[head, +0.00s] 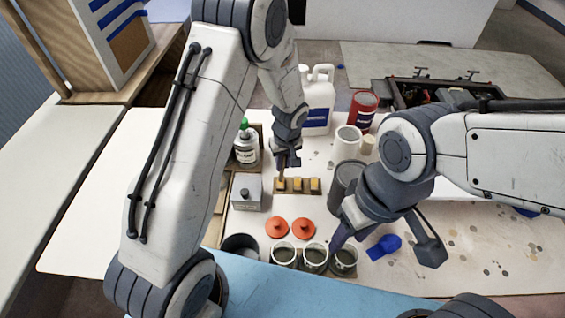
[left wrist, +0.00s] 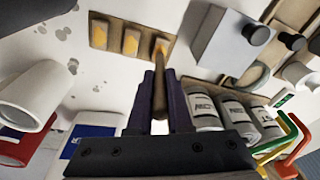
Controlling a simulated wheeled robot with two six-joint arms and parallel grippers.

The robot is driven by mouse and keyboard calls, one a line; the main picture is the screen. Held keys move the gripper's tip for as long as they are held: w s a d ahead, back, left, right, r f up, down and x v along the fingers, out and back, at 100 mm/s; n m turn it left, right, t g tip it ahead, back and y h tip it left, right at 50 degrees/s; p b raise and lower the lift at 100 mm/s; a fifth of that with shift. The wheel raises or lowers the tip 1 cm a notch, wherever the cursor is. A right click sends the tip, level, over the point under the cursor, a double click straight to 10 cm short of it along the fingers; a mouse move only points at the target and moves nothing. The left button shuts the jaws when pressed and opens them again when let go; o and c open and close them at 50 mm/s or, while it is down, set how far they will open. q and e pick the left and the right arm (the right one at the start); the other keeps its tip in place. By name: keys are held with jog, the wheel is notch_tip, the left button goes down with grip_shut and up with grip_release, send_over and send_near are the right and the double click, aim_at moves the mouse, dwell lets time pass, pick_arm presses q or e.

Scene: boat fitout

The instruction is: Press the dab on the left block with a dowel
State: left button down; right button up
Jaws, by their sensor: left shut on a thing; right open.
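A brown strip (head: 298,192) on the white table carries three small blocks, each with an orange-yellow dab. The left block (head: 281,184) is the one nearest the grey box; in the left wrist view it is the rightmost (left wrist: 164,45). My left gripper (head: 287,160) is shut on a wooden dowel (left wrist: 160,82), pointing down. The dowel's tip is at the left block's dab and partly covers it; I cannot tell whether it touches. My right gripper (head: 388,246) is open and empty, with its fingers spread above the table near the jars.
A grey box (head: 247,191) stands left of the strip. Two orange lids (head: 303,228) and several open jars (head: 315,257) are in front. A white jug (head: 318,100), a red can (head: 362,109) and a white cup (head: 347,142) stand behind. A blue item (head: 384,246) lies by my right gripper.

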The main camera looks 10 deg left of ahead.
pick_arm(q)
jog(key=shift+r+p, duration=2.3)
jog(key=shift+r, duration=1.15)
